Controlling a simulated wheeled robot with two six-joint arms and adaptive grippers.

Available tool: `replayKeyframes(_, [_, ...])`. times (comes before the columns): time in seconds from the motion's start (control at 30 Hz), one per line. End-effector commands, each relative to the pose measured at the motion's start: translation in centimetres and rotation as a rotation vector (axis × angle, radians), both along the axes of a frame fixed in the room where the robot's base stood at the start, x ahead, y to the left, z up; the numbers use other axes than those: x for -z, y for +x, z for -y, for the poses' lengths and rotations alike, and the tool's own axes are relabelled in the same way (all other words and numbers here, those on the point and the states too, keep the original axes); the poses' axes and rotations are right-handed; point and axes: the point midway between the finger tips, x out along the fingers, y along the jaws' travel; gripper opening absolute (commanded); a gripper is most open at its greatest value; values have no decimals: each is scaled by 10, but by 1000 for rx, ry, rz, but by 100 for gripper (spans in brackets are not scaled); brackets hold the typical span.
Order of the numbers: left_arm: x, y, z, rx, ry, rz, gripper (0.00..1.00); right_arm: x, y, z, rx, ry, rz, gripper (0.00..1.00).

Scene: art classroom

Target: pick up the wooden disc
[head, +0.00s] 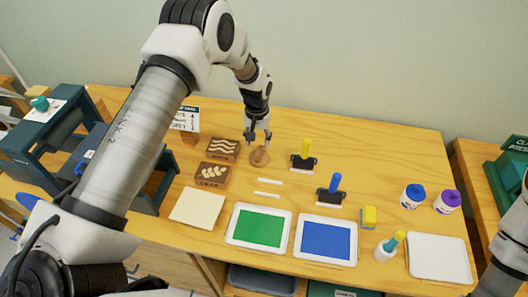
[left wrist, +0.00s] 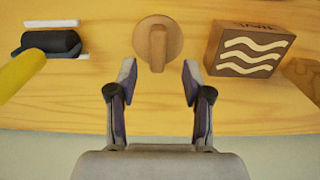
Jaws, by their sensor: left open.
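The wooden disc (head: 260,157) is a round brown piece with a raised grip bar across it, lying on the wooden table near its back edge. It also shows in the left wrist view (left wrist: 173,38), top centre, just beyond the fingertips. My left gripper (head: 257,140) points down close to the disc in the head view. In the left wrist view my left gripper (left wrist: 157,72) is open, its two fingers apart with nothing between them but table. My right arm shows only in part at the right edge, and its gripper is out of view.
A wave-pattern block (head: 223,149) stands just left of the disc, with a leaf-pattern block (head: 212,176) nearer. A yellow-handled roller (head: 304,155) is to the right. Green (head: 259,228) and blue (head: 326,240) trays lie in front. A small sign (head: 187,119) stands at back left.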

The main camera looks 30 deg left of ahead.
Motion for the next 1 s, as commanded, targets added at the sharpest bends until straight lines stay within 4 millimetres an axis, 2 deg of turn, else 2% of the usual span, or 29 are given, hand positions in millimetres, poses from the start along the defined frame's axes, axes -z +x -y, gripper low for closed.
replayKeyframes(0.2, [31, 3, 5, 1, 0, -2, 50, -27, 0, 0, 0, 0, 0, 40])
replayKeyframes(0.3, [48, 3, 5, 0, 0, 1, 50, -28, 1, 0, 0, 0, 1, 40])
replayKeyframes(0.53, [54, 4, 5, 0, 0, 2, 50, -26, 0, 0, 0, 0, 1, 40])
replayKeyframes(0.57, [54, 4, 5, 0, 0, 2, 46, -26, 0, 0, 0, 0, 1, 40])
replayKeyframes(0.6, [54, 4, 5, 0, 0, 2, 32, -26, 0, 0, 0, 0, 0, 40])
replayKeyframes(0.7, [54, 4, 5, 0, 0, 2, 0, -26, 0, 0, 0, 0, 0, 40])
replayKeyframes(1.0, [54, 3, 5, 0, -1, 1, 0, -26, 0, 0, 0, 0, 1, 40])
